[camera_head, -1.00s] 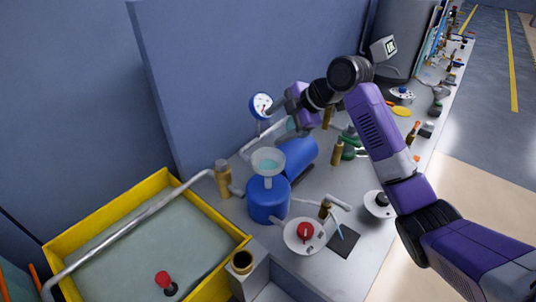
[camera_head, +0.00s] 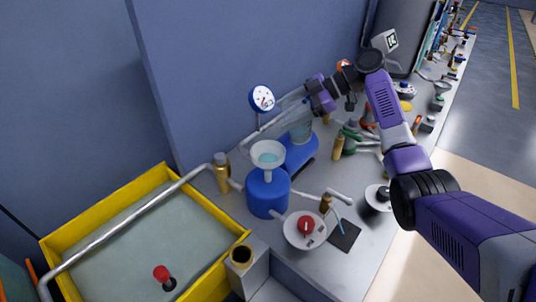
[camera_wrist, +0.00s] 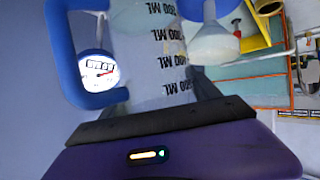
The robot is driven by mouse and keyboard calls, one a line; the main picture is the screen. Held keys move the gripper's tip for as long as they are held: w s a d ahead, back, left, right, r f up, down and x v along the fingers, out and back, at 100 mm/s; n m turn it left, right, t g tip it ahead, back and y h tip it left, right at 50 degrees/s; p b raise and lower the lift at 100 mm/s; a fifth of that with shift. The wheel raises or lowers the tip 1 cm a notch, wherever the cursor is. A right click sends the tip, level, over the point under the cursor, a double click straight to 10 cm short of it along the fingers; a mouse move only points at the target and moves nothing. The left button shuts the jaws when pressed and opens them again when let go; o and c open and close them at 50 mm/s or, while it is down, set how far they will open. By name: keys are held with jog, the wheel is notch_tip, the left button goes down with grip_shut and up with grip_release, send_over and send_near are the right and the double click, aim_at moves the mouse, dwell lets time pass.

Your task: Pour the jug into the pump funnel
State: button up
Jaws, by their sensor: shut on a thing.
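The jug (camera_head: 301,132) is clear, with pale blue in its lower part. In the wrist view the clear jug wall (camera_wrist: 160,50) shows black ML markings and a blue handle (camera_wrist: 68,50). My gripper (camera_head: 316,96) is shut on the jug and holds it behind and to the right of the funnel. The jug's exact tilt is hard to tell. The pump funnel (camera_head: 268,153) is a pale cone with a pale teal inside, on top of the blue pump (camera_head: 267,192). The funnel also shows in the wrist view (camera_wrist: 214,42), beyond the jug.
A white-faced gauge (camera_head: 262,98) stands by the wall, close left of my gripper. A yellow-rimmed tank (camera_head: 222,264) is at left. A brass fitting (camera_head: 221,178) and pipe lie beside the pump. A white dish with a red knob (camera_head: 305,226) is in front. Tools clutter the bench at right.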

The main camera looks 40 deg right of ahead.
jog(key=shift+w+d+f+m+y+b, duration=0.1)
jog(key=shift+d+f+m+y+b, duration=0.2)
jog(key=shift+d+f+y+b, duration=0.35)
jog(key=shift+w+d+r+m+y+b, duration=0.15)
jog(key=shift+d+r+m+y+b, duration=0.35)
jog(key=shift+b, duration=0.7)
jog(key=shift+d+r+y, duration=0.15)
jog(key=shift+r+y, duration=0.1)
jog(key=shift+r, duration=0.05)
dwell(0.9)
